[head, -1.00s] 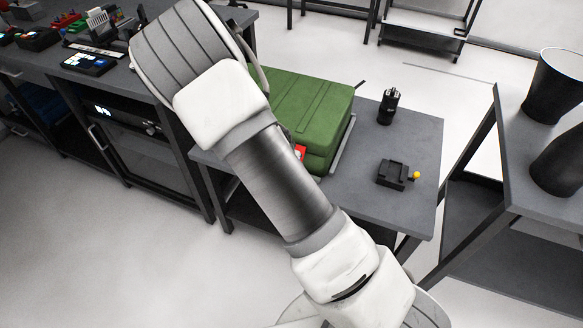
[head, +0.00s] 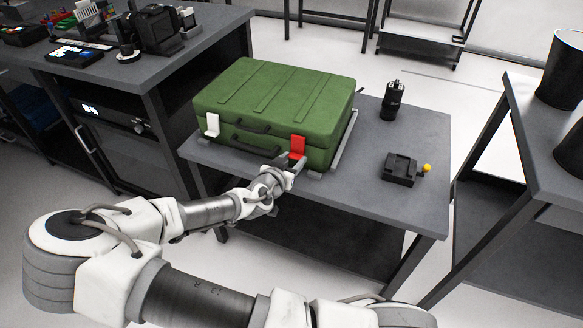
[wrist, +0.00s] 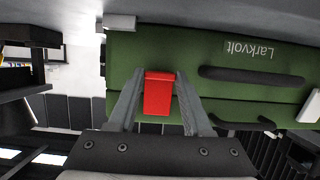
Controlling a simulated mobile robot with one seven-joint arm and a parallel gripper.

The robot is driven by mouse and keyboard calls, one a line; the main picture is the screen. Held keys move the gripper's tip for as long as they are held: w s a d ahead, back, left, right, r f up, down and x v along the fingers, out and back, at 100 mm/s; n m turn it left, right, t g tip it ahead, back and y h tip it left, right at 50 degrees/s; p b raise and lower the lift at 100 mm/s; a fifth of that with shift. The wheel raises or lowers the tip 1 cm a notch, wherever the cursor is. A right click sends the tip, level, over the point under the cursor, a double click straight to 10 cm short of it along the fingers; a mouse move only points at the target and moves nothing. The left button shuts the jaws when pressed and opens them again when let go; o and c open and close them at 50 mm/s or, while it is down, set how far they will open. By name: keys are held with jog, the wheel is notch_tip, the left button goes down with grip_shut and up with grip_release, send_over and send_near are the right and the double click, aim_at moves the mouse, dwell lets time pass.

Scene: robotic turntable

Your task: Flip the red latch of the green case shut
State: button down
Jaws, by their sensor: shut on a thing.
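The green case (head: 265,100) lies closed on a grey table, its handle side facing me. Its red latch (head: 297,147) is on the front face, near the right end. In the wrist view the red latch (wrist: 158,94) shows between both fingers. My gripper (head: 286,170) is at the latch from the front, and in the wrist view my gripper (wrist: 160,78) is shut on it, one finger on each side. The fingertips are small and partly hidden in the head view. I cannot tell how far the latch is turned. A white latch (head: 212,125) is near the left end.
A black cylindrical device (head: 392,101) and a small dark block with a yellow knob (head: 402,169) stand right of the case. A cluttered workbench (head: 190,62) is at the left. A table with dark bins (head: 530,150) is at the right.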

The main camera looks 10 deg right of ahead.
jog(key=shift+w+f+t+b, duration=0.2)
jog(key=shift+t+b, duration=0.1)
jog(key=shift+b, duration=0.15)
jog(key=shift+c, duration=1.6)
grip_release()
jog(key=shift+d, duration=0.1)
jog(key=shift+s, duration=0.15)
